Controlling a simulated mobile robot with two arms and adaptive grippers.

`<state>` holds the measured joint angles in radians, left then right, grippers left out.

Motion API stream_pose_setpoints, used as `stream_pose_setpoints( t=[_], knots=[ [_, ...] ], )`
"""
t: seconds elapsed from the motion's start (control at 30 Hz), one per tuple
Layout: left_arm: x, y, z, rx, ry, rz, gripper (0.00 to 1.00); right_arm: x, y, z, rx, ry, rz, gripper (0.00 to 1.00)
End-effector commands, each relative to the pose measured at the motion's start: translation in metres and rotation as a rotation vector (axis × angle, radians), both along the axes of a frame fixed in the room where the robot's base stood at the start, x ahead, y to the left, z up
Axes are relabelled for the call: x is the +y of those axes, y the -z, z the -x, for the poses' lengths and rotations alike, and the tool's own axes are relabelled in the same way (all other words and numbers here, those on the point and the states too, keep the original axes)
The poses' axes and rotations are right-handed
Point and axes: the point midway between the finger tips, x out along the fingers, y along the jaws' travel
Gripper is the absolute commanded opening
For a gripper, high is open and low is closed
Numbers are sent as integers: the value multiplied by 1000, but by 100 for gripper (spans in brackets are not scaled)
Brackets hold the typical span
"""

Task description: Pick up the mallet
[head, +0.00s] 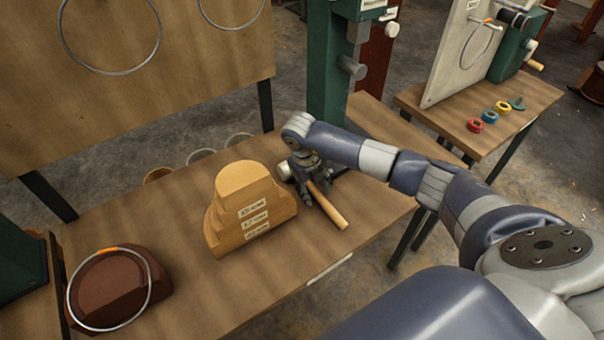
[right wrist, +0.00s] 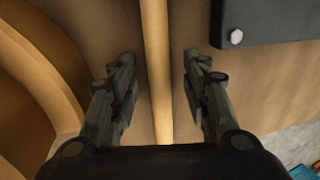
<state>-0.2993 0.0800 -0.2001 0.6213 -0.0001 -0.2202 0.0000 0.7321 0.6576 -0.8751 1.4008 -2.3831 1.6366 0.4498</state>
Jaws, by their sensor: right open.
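The mallet (head: 328,207) lies on the wooden table, its pale wooden handle pointing toward the table's front edge. Its light head (head: 284,171) shows at the back, partly hidden by my gripper. My right gripper (head: 306,170) is above the mallet, pointing down. In the right wrist view, the gripper (right wrist: 158,85) is open, with the mallet handle (right wrist: 157,60) running between its two fingers. A gap shows on each side of the handle. My left gripper is not in view.
A stepped wooden block (head: 246,210) with labels stands just left of the mallet. A dark drum piece with a metal ring (head: 112,285) is at the left. A green post (head: 332,70) rises behind. A second table (head: 440,112) at the right holds coloured rolls (head: 488,115).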

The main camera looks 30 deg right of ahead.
Motion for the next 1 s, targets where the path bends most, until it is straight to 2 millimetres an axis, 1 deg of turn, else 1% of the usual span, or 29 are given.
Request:
stream_pose_setpoints(
  t=[0.1,0.23,0.27,0.3,0.37,0.4,0.43,0.8,0.87,1.0],
  knots=[
    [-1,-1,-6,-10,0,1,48,0,3,-1,-2,0,0,44],
    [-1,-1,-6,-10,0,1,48,0,3,-1,-2,-1,-1,44],
    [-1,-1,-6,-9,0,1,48,0,3,-1,-2,-1,-1,39],
    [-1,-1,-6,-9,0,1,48,0,3,-1,-2,-1,-1,30],
    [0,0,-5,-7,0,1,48,0,2,-1,-2,-1,-1,16],
    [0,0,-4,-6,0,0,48,0,2,-1,-2,-1,-1,7],
    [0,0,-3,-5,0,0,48,0,2,-1,-2,-1,-1,0],
    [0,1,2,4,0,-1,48,0,-1,-2,-5,-1,-1,0],
    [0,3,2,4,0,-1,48,0,-6,-2,-5,-1,-1,0],
    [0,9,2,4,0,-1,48,-1,-29,-3,-10,-2,-1,0]
  ],
)
